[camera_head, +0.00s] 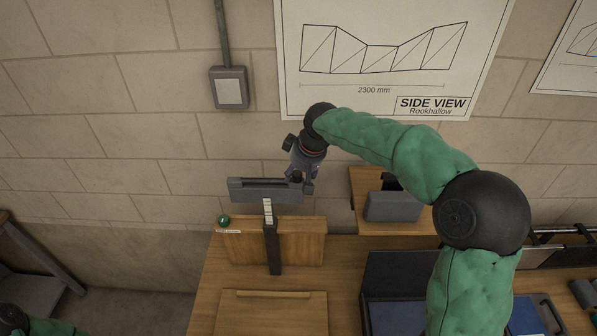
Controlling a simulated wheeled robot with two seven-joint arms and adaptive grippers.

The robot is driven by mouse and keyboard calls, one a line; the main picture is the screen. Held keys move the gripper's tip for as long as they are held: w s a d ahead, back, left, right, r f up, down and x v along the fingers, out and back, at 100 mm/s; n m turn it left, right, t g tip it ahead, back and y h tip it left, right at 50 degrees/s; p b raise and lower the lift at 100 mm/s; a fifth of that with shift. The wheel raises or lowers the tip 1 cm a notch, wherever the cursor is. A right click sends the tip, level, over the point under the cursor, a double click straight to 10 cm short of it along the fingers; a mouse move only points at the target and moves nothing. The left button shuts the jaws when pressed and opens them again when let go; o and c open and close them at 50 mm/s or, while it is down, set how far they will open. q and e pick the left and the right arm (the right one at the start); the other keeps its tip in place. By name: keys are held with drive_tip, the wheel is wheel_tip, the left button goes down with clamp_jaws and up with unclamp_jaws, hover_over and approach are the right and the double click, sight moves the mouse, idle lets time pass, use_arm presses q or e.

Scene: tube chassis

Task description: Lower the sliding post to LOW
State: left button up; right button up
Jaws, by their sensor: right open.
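The sliding post (272,248) is a dark upright with a pale marked strip (267,208) near its top, standing at a wooden block on the bench. A grey crossbar (262,193) sits across its top. My right gripper (303,182) is open, pointing down at the right end of the crossbar. It overlaps that end in the picture; I cannot tell whether it touches. The marks on the strip are too small to read. A bit of my left arm shows in the bottom left corner, but its gripper is out of view.
A green ball-like knob (223,220) with a small label sits left of the post. The wooden bench (213,290) carries a wooden panel (270,315) in front and dark trays (395,275) at the right. A grey box (393,206) stands behind my right arm.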

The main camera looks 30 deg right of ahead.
sight(299, 198)
drive_tip(key=shift+s, duration=0.1)
drive_tip(key=c, duration=0.3)
clamp_jaws()
use_arm(q)
wheel_tip(299, 198, down, 7)
drive_tip(key=b, duration=0.7)
drive_tip(key=shift+s+f, duration=0.1)
drive_tip(key=shift+f, duration=0.05)
use_arm(e)
wheel_tip(299, 198, down, 10)
drive_tip(key=shift+f, duration=0.1)
use_arm(q)
drive_tip(key=shift+f, duration=0.1)
use_arm(e)
drive_tip(key=shift+f, duration=0.15)
drive_tip(key=shift+s+a, duration=0.1)
drive_tip(key=shift+o, duration=1.5)
unclamp_jaws()
drive_tip(key=shift+f, duration=0.15)
